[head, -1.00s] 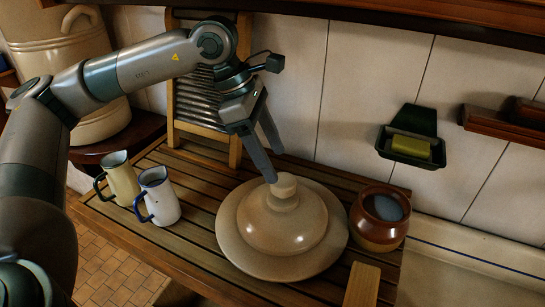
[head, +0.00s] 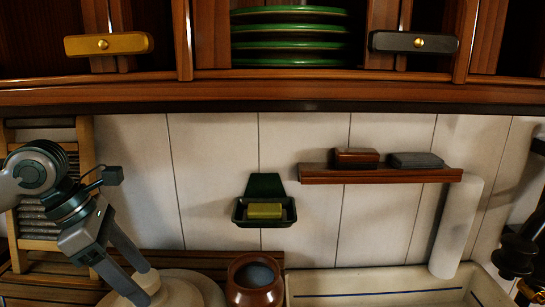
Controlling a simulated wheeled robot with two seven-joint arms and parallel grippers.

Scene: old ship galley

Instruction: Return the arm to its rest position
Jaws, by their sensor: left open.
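My left gripper (head: 146,285) is at the lower left of the head view, pointing down and to the right. Its two fingers are apart. The knob (head: 148,281) of the stoneware lid (head: 204,285) shows beside and behind the fingertips. I cannot tell whether they touch it. My left arm (head: 38,172) comes in from the left edge, in front of the washboard. Most of the lid is cut off by the bottom edge. My right gripper is not in view.
A brown pot (head: 255,284) stands right of the lid on the slatted board. A wall soap dish (head: 240,219) holds green soap (head: 265,211). A small shelf (head: 380,175) carries two blocks. The washboard (head: 82,135) is behind my arm. A wooden cupboard (head: 290,95) overhangs above.

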